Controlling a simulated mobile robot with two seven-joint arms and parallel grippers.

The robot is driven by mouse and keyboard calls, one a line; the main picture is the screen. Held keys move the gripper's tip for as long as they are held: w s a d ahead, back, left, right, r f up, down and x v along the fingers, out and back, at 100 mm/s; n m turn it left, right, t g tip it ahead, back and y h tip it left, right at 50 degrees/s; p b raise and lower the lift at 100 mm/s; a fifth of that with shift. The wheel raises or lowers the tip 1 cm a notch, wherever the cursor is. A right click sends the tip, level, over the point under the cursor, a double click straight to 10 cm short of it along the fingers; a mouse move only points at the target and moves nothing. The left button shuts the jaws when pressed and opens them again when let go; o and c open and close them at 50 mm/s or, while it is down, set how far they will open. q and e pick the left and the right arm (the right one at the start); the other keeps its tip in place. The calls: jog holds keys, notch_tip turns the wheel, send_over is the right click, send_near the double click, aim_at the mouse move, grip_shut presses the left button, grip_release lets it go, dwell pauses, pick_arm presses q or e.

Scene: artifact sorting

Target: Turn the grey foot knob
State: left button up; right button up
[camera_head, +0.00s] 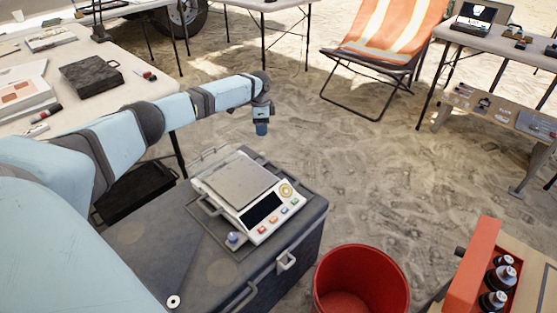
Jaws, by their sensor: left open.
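A white scale (247,194) with a silver weighing plate and a dark display sits on a dark grey case. A small blue-grey foot knob (233,238) shows at its front left corner. A round yellowish dial (286,190) is at its right corner. My left arm reaches in from the left. My left gripper (262,129) hangs in the air beyond the far right side of the scale, apart from it and from the foot knob. It is open, and nothing shows in it; its fingers are small in this view. My right gripper is not in view.
The dark case (150,240) carries the scale and a small round disc. A red bucket (361,282) stands right of it. An orange box (478,270) with dark bottles is at the lower right. Tables, an orange chair (385,30) and open sandy ground lie beyond.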

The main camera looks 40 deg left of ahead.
aim_at(262, 153)
pick_arm(q)
jog(key=f+b, duration=0.2)
jog(key=f, duration=0.2)
jog(key=f+b, duration=0.2)
jog(key=f, duration=0.2)
jog(key=f+b, duration=0.1)
jog(key=f, duration=0.4)
jog(key=shift+w+a+b, duration=0.2)
jog(key=shift+a+b, duration=0.2)
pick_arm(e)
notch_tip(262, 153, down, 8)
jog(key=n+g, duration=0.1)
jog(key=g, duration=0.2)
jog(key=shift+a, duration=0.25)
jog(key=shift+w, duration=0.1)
pick_arm(q)
jog(key=c, duration=0.9)
jog(key=shift+c, duration=0.2)
